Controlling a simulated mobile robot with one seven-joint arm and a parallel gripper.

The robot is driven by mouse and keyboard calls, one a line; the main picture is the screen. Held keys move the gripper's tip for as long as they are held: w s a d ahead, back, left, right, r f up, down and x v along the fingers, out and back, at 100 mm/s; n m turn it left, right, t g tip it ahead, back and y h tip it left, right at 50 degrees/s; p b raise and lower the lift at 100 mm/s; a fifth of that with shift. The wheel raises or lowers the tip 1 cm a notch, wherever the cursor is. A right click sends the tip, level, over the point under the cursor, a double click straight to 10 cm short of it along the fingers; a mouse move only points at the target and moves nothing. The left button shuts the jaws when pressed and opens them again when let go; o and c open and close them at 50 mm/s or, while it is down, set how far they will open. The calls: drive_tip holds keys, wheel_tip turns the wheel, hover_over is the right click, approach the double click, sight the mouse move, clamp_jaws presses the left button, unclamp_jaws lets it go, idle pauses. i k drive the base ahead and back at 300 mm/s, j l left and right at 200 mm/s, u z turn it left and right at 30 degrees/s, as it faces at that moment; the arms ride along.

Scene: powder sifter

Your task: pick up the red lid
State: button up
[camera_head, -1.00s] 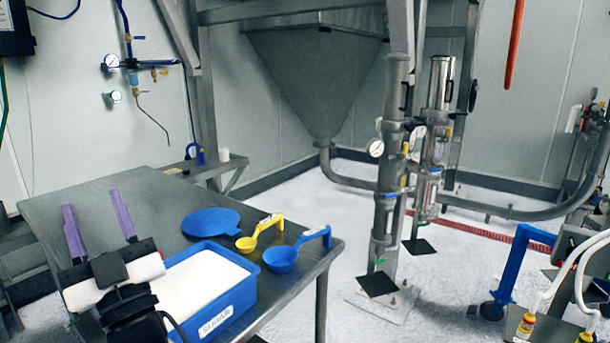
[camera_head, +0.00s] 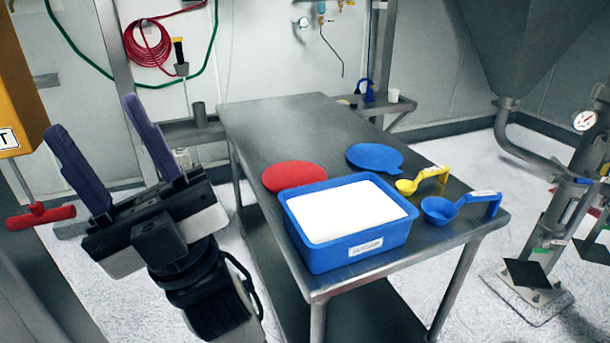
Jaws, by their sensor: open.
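The red lid (camera_head: 291,175) is a flat, round red disc lying on the steel table (camera_head: 285,122). It is just behind and left of the blue tub (camera_head: 368,250), whose back left corner hides a little of its edge or touches it; I cannot tell which. My gripper (camera_head: 98,120) is at the left of the picture, its two purple fingers spread wide apart and pointing up. It is empty and stands left of the table, clear of the lid.
The blue tub holds white powder. A blue lid (camera_head: 374,157), a yellow scoop (camera_head: 421,181) and a blue scoop (camera_head: 460,207) lie right of the red lid. The table's far part is clear. A red-handled tool (camera_head: 40,215) and an orange cabinet (camera_head: 15,100) are at the far left.

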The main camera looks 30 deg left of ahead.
sight(280, 177)
drive_tip(key=u, duration=1.7)
drive_tip(key=k+l+u, duration=0.1)
drive_tip(key=k+l, duration=0.35)
drive_tip(key=k+l+u, duration=0.1)
drive_tip(key=k+l, duration=0.35)
drive_tip(key=k, duration=0.2)
drive_tip(key=i, duration=1.5)
